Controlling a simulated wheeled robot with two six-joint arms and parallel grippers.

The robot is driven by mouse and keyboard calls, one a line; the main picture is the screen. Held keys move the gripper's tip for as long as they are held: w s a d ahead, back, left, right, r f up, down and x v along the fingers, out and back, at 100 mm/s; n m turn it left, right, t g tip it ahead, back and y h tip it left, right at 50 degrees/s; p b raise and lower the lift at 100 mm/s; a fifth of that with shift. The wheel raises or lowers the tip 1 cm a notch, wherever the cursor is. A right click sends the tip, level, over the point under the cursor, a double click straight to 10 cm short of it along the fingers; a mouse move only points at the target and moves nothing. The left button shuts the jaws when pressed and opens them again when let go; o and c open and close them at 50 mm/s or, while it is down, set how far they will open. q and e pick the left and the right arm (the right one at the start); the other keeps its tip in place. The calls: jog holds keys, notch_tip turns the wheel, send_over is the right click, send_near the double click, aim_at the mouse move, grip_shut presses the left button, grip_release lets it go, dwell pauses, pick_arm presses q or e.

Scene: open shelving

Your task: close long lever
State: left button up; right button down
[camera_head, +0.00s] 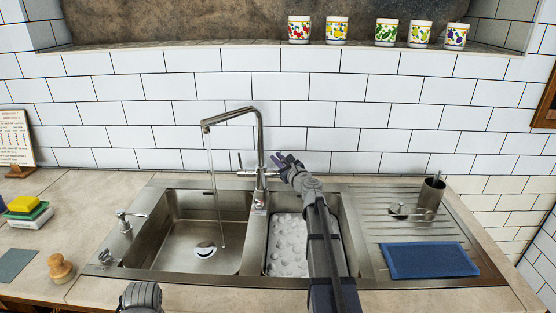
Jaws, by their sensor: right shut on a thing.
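A steel tap (259,150) stands behind the double sink, its angled spout over the left basin. A thin stream of water (216,205) runs from the spout. A slim upright lever (240,160) shows at the left side of the tap body. My right gripper (280,161) is just right of the tap body, at the handle on that side. It is shut on the long lever there, which it mostly hides. My left gripper is out of view; only a rounded part of my left arm shows at the bottom edge.
The left basin (180,230) is open; the right basin holds suds (288,240) beneath my right arm. A soap dispenser (123,221) stands left of the sink. A blue cloth (427,260) and steel cup (430,193) are on the drainer. Several mugs (386,32) line the ledge.

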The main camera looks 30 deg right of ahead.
dwell(0.6)
jog(key=w+g+p, duration=0.1)
jog(key=p, duration=0.2)
jog(key=w+d+r+m+g+p, duration=0.1)
jog(key=p, duration=0.2)
jog(key=w+d+m+g+p, duration=0.1)
jog(key=g+p, duration=0.1)
jog(key=p, duration=0.1)
jog(key=shift+w+r+y, duration=0.2)
jog(key=shift+w+y, duration=0.05)
jog(key=shift+y, duration=0.15)
jog(key=shift+w+d+f+m+g+y+p, duration=0.15)
jog(key=shift+w+d+f+m+g+p, duration=0.2)
jog(key=shift+g+p, duration=0.3)
jog(key=shift+w+d+f+m+g+y+p, duration=0.15)
jog(key=shift+w+g+p, duration=0.3)
jog(key=shift+p, duration=0.35)
jog(key=c, duration=0.9)
grip_release()
jog(key=shift+c, duration=0.2)
jog(key=shift+s, duration=0.1)
